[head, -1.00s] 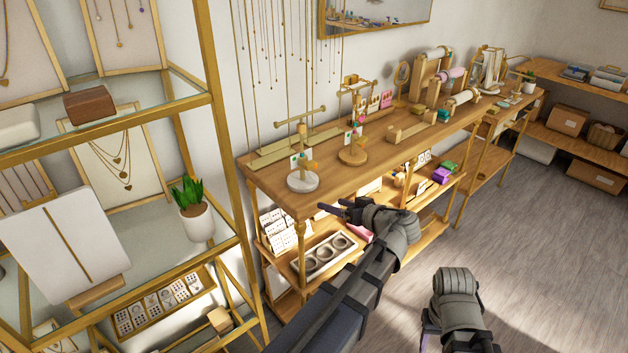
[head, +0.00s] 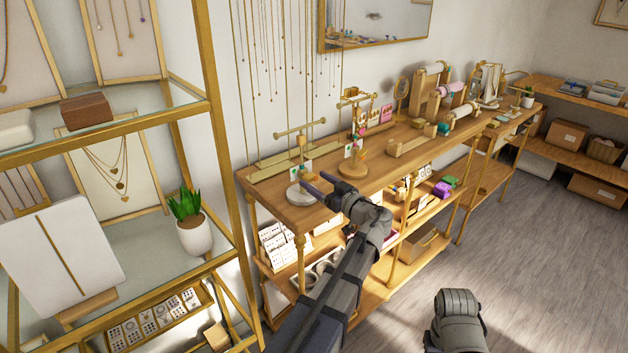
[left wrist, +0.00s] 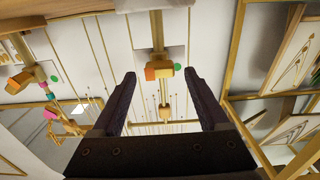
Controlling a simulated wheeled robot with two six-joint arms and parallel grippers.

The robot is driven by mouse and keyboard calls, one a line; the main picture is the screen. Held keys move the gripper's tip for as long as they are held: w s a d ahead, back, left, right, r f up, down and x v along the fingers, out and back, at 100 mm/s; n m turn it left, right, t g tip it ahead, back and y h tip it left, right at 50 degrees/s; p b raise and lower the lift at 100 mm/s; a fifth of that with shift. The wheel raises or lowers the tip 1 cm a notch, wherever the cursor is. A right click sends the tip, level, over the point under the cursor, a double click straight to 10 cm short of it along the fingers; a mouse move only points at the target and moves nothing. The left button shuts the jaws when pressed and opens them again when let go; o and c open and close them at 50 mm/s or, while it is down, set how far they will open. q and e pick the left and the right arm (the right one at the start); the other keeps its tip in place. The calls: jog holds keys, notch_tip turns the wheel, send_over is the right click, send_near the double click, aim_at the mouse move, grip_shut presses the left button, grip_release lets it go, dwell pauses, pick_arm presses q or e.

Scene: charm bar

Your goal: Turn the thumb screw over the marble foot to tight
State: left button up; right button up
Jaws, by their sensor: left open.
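The T-bar stand with the round marble foot (head: 300,195) stands at the near left end of the wooden table. Its thumb screw (head: 307,168) is a small wooden knob on the post, in front of a white card. In the left wrist view the thumb screw (left wrist: 160,66) shows between an orange mark and a green mark; its exact turn is hard to tell. My left gripper (head: 324,188) is open and empty, just right of the marble foot in the head view. In the left wrist view its fingers (left wrist: 161,78) stand wide on both sides of the screw, apart from it.
A similar stand with a wooden foot (head: 354,167) is close on the right, with its own knob and card. Further along the table (head: 275,205) are ribbon rolls and wooden holders. A gold-framed glass shelf (head: 225,150) stands at the left.

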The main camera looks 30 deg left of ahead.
pick_arm(q)
jog(key=shift+x, duration=0.8)
jog(key=shift+c, duration=0.2)
grip_shut()
